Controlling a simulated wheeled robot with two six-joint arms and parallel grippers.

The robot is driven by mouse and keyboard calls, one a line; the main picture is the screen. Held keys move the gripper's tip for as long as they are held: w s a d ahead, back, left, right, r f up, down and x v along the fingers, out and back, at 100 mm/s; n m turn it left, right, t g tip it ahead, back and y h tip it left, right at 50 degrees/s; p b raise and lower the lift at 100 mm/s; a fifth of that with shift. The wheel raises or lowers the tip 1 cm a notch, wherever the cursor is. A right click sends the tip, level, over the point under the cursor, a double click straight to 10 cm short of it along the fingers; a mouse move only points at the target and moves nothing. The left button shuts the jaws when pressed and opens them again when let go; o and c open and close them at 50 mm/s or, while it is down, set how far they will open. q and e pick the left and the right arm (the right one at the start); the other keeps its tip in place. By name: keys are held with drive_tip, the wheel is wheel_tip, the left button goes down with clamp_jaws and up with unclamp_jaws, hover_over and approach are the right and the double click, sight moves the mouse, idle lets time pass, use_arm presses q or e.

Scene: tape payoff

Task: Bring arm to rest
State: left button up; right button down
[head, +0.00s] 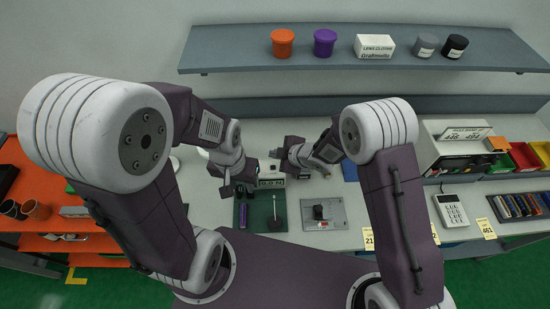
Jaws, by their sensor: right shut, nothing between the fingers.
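A grey plate with a black block (318,212) lies right of the mat. A shelf (230,62) with tubs and a white box (374,46) runs above. A calculator (452,211) and colored bins (522,156) are right.

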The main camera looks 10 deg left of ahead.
drive_tip(key=shift+w+d+f, duration=0.15)
drive_tip(key=shift+d+f, duration=0.05)
drive_tip(key=shift+f, duration=0.05)
drive_tip(key=w+d+r+m+t+b, duration=0.1)
drive_tip(key=w+d+r+t+b, duration=0.25)
drive_tip(key=w+d+b, duration=0.2)
drive_tip(key=w+d+r+m+t+h+b, duration=0.15)
drive_tip(key=d+m+h+b, duration=0.4)
drive_tip(key=d, duration=0.85)
drive_tip(key=s+d+f+m+g+h, duration=0.2)
drive_tip(key=s+d+f+m+g, duration=0.1)
drive_tip(key=s+d+m, duration=0.7)
drive_tip(key=s+f+m+g, duration=0.2)
drive_tip(key=s, duration=0.5)
drive_tip(key=s+f+m+g, duration=0.2)
drive_tip(key=s+g, duration=0.1)
drive_tip(key=s, duration=0.4)
drive_tip(key=shift+s+d+f+g, duration=0.2)
drive_tip(key=shift+s+f+g, duration=0.1)
drive_tip(key=shift+s+f, duration=0.05)
